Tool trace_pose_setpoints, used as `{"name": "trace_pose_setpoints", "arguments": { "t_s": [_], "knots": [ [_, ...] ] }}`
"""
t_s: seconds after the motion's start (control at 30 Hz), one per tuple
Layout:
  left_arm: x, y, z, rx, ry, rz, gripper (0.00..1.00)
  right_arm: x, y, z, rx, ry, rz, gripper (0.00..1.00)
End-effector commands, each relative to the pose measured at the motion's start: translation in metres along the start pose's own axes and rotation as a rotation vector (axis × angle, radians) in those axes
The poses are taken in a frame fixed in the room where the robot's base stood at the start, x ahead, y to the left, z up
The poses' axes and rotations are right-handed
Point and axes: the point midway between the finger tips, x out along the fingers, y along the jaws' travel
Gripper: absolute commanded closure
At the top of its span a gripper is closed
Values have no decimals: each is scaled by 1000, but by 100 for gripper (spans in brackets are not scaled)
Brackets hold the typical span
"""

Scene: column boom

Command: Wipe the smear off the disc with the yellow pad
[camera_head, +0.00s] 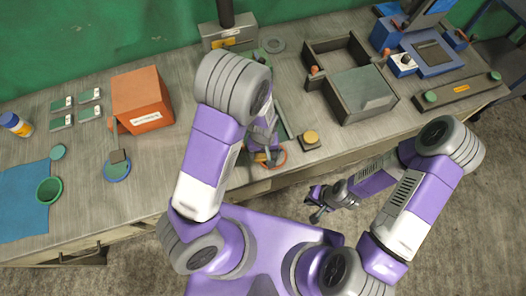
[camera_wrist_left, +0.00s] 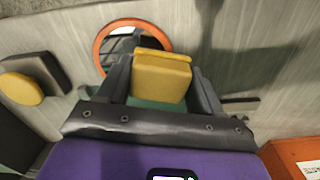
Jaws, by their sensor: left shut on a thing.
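My left gripper (camera_head: 266,156) is shut on the yellow pad (camera_wrist_left: 160,78), which sits between its two dark fingers in the left wrist view. The disc (camera_wrist_left: 104,47) has an orange rim and a shiny, mirror-like face. The pad and fingers cover part of it there. In the head view the disc's orange rim (camera_head: 285,160) shows near the table's front edge, under my left gripper. I cannot tell whether the pad touches the disc. No smear can be made out on the part that shows. My right gripper (camera_head: 318,204) hangs beyond the table's front edge; its jaws are unclear.
A dark block with a round yellow top (camera_head: 311,137) stands just right of the disc. An orange box (camera_head: 142,100) stands to the left, a divided dark tray (camera_head: 362,95) to the right. A green cup (camera_head: 49,190) is at the far left.

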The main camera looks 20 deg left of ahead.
Motion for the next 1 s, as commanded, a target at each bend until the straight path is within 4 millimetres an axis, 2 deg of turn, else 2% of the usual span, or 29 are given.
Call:
{"name": "trace_pose_setpoints", "arguments": {
  "t_s": [0.37, 1.0],
  "knots": [
    [0, 0, 0, 0, 0, 0, 58, 0, 0, 0, 0, 0, 0, 100],
    [13, 0, 0, 0, 0, 0, 58, 10, 4, 0, 0, 0, 0, 100]
  ]
}}
